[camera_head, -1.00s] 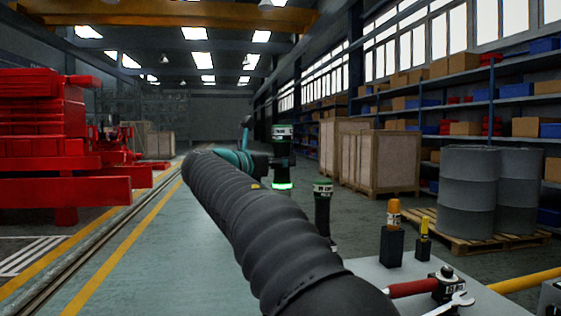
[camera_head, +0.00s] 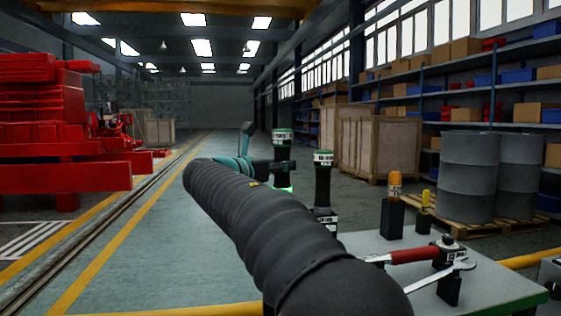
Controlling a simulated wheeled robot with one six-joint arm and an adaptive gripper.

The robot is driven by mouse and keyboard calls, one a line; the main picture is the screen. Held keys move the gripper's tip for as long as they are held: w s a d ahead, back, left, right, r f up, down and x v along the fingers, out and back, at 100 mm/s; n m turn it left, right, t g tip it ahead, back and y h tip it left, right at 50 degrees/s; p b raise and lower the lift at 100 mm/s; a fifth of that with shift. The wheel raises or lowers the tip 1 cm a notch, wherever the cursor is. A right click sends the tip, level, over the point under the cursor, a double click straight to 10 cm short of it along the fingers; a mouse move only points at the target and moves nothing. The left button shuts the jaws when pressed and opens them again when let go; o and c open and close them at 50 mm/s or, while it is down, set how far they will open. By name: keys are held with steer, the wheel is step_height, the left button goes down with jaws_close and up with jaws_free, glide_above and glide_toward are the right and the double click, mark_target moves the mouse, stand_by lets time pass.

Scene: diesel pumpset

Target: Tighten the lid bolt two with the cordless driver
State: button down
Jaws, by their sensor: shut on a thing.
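My gripper (camera_head: 282,166) is small and dark, beyond the teal wrist part of my arm. It is shut on an upright black tool with a green cap and a white label, which looks like the cordless driver (camera_head: 282,146). A green light glows below the gripper. My black-sleeved arm covers much of the middle, and the driver's lower end is hard to make out. Lid bolt two and its lid cannot be made out in this view.
A grey bench (camera_head: 385,258) at the lower right holds a similar black tool (camera_head: 323,180), an orange-handled tool (camera_head: 394,186), a yellow-handled one (camera_head: 425,200) and a red-handled wrench (camera_head: 412,254). Red machinery (camera_head: 60,135) stands left. Drums (camera_head: 467,175) stand right. The floor lane is clear.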

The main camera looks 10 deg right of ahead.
mark_target(277, 180)
steer(key=shift+f+b, duration=0.75)
steer(key=shift+f, duration=1.05)
steer(key=shift+p, duration=0.7)
steer(key=shift+f+b, duration=0.55)
steer(key=shift+f, duration=0.5)
stand_by(0.5)
steer(key=c, duration=0.8)
jaws_free()
steer(key=shift+o, duration=1)
steer(key=shift+f, duration=0.1)
